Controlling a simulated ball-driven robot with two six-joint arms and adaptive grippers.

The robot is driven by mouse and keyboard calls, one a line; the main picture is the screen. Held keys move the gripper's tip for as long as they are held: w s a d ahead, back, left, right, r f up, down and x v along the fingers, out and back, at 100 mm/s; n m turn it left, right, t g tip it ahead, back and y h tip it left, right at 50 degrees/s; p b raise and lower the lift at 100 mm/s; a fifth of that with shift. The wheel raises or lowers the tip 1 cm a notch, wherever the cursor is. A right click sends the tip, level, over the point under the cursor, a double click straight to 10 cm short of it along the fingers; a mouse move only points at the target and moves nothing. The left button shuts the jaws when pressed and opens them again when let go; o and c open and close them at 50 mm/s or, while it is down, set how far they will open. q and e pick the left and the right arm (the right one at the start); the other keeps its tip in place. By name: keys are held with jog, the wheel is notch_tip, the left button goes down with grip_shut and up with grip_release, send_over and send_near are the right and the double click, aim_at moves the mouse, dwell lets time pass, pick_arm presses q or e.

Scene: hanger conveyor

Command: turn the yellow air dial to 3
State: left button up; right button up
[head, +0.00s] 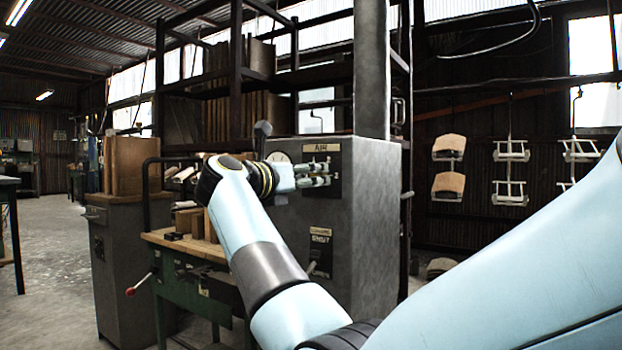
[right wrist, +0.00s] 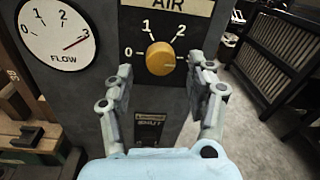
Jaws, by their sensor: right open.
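The yellow air dial (right wrist: 161,56) sits on a dark panel below the AIR label (right wrist: 168,5) in the right wrist view. The numbers 0, 1 and 2 show around it; a 3 is not visible, and the right finger covers that side. I cannot make out where the dial points. My right gripper (right wrist: 160,82) is open, its fingers to either side of the dial and slightly below it, with no clear contact. In the head view my right gripper (head: 316,174) is at the panel and hides the dial. My left gripper is not in view.
A round FLOW gauge (right wrist: 57,30) left of the dial has its needle near 3. A SHUT plate (right wrist: 150,128) is below. The grey cabinet (head: 368,215) carries the panel. A green workbench (head: 195,250) with wood blocks stands left of it; hangers (head: 510,150) hang at right.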

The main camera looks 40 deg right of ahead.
jog(key=v, duration=0.6)
jog(key=shift+d, duration=0.1)
jog(key=shift+f, duration=0.1)
